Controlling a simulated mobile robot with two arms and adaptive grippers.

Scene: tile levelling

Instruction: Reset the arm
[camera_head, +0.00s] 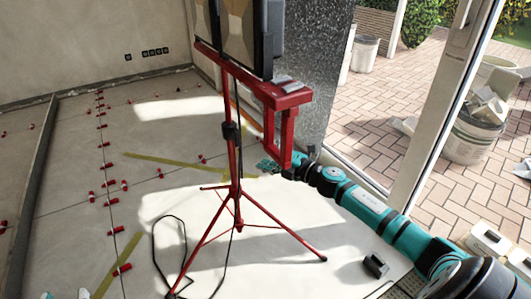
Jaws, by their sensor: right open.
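My right arm comes in from the lower right in teal and black and reaches to the middle of the view. My right gripper (268,166) is at its end, low behind the red work-light stand (236,190). It is open, and the stand partly hides it. I see nothing held in it. Two small white-and-teal tips show at the bottom left edge. They may belong to my left gripper, but too little shows to tell its state.
The work-light stand's tripod legs spread over the floor, with a black cable (185,240) beside them. Several red levelling clips (122,270) line the tile joints. A small black object (375,265) lies near my right arm. Buckets (470,138) stand outside the window frame (440,110).

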